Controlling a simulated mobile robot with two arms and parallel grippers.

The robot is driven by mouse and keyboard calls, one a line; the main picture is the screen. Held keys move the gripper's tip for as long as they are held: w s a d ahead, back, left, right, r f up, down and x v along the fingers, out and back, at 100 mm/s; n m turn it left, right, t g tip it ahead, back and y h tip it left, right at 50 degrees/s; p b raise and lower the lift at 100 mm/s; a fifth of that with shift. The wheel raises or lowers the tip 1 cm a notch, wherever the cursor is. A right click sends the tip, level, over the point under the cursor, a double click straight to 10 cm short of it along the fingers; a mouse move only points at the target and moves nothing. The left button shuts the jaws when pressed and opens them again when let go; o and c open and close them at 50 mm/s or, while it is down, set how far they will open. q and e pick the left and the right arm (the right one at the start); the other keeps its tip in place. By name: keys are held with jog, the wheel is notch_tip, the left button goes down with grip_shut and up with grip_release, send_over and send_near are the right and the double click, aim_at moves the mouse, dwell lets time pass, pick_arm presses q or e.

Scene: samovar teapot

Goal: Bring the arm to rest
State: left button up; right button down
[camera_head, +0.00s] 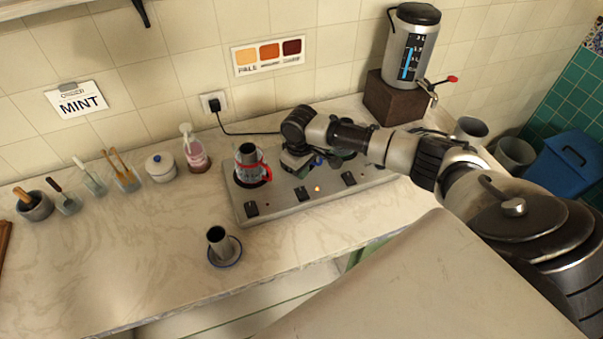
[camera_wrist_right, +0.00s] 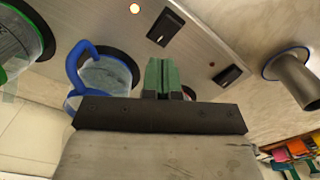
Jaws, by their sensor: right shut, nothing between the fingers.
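My right arm reaches in from the right in the head view. Its gripper (camera_head: 296,162) is over the hotplate unit (camera_head: 288,207), just right of a small grey pot with a red handle (camera_head: 250,170). In the right wrist view the green fingers (camera_wrist_right: 161,76) are pressed together with nothing between them. A pot with a blue handle (camera_wrist_right: 107,76) is beside the fingers, and a green-rimmed vessel (camera_wrist_right: 18,45) is at the far left. In the head view my arm mostly hides both. My left gripper is not in view.
A samovar (camera_head: 411,48) stands on a brown block (camera_head: 391,101) behind my arm. Jars and utensils, including a white pot (camera_head: 160,167), line the wall at left. The left front counter is clear.

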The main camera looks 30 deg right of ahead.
jog(key=shift+r, duration=0.45)
jog(key=shift+f, duration=0.1)
